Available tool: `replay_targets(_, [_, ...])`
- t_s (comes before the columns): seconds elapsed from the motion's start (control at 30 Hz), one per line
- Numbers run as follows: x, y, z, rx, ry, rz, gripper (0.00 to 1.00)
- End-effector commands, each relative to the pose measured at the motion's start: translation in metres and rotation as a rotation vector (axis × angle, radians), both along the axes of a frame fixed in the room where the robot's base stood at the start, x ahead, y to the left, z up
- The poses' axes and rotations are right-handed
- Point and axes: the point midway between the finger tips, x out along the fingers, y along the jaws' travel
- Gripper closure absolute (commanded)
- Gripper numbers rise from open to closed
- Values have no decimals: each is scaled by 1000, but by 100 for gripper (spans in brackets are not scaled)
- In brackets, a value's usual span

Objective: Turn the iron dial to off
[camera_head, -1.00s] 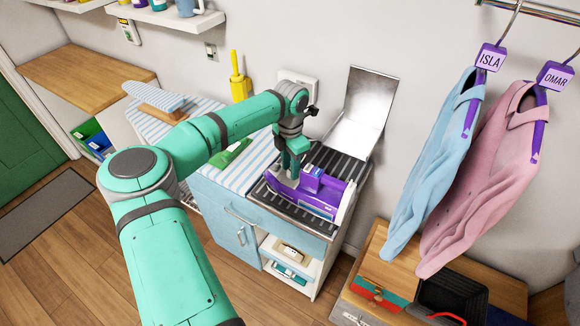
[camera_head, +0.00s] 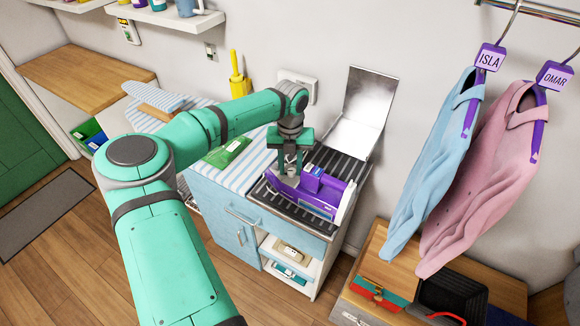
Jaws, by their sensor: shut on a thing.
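A purple iron (camera_head: 308,193) with a pale soleplate along its right end rests on a dark ribbed rack (camera_head: 278,202) on top of the blue cabinet. My gripper (camera_head: 291,172) points down at the left end of the iron. Its fingers are close together around a small grey piece there, which looks like the dial. The fingers and the iron's body hide most of this piece, so its setting cannot be read.
A raised metal panel (camera_head: 361,112) stands behind the rack. A striped ironing surface (camera_head: 251,168) with a green item (camera_head: 227,153) lies left of it. Blue and pink shirts (camera_head: 480,175) hang at the right. A yellow bottle (camera_head: 238,77) stands near the wall.

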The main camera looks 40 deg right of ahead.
Motion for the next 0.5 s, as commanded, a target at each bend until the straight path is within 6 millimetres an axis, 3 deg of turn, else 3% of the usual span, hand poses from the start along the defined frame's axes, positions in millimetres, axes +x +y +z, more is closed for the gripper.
replay_targets(0.5, [1,1,0,0,-2,458,92])
